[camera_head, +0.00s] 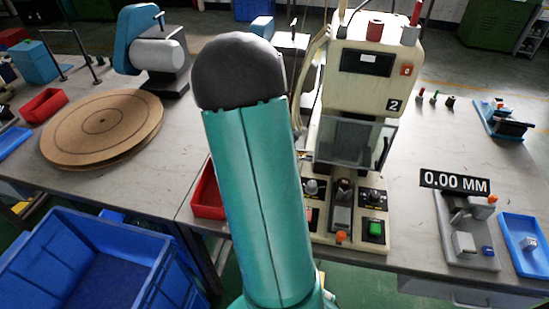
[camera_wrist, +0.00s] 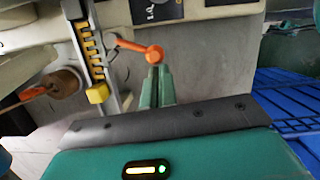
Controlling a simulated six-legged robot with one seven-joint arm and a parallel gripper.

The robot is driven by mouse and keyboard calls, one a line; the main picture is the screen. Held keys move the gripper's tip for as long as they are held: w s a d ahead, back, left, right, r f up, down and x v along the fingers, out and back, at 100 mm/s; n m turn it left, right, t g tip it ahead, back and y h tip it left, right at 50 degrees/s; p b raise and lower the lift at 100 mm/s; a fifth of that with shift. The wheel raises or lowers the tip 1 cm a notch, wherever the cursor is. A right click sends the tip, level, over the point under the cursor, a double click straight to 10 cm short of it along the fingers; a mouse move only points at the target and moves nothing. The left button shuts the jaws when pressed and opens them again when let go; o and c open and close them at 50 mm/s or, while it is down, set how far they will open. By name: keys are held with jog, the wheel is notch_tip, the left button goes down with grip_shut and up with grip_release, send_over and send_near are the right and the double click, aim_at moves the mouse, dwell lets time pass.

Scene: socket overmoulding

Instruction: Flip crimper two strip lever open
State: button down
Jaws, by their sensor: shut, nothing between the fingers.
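Crimper two (camera_head: 362,95), a cream machine marked "2", stands on the bench right of my arm in the head view. A lever with an orange ball knob (camera_wrist: 153,54) and a thin orange arm shows in the wrist view; I take it for the strip lever. My gripper (camera_wrist: 155,72) is shut and empty, its green fingertips at the ball's lower side; whether they touch it I cannot tell. In the head view an orange ball (camera_head: 340,238) shows at the machine's front base. My arm hides the gripper there.
In the wrist view a yellow-toothed rail (camera_wrist: 88,42) with a yellow block (camera_wrist: 97,93) lies left of the fingers, beside a brown roll (camera_wrist: 65,82). In the head view a red bin (camera_head: 207,195) is left of the machine, and a gauge (camera_head: 465,232) is to its right.

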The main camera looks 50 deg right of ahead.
jog(key=shift+s+n, duration=0.2)
jog(key=shift+n, duration=0.1)
jog(key=shift+w+d, duration=0.4)
jog(key=shift+d, duration=0.25)
jog(key=w+a+r, duration=0.3)
jog(key=w+r, duration=0.2)
jog(key=r, duration=0.4)
jog(key=shift+w+r, duration=0.3)
jog(key=shift+r, duration=0.1)
jog(key=shift+a, duration=0.1)
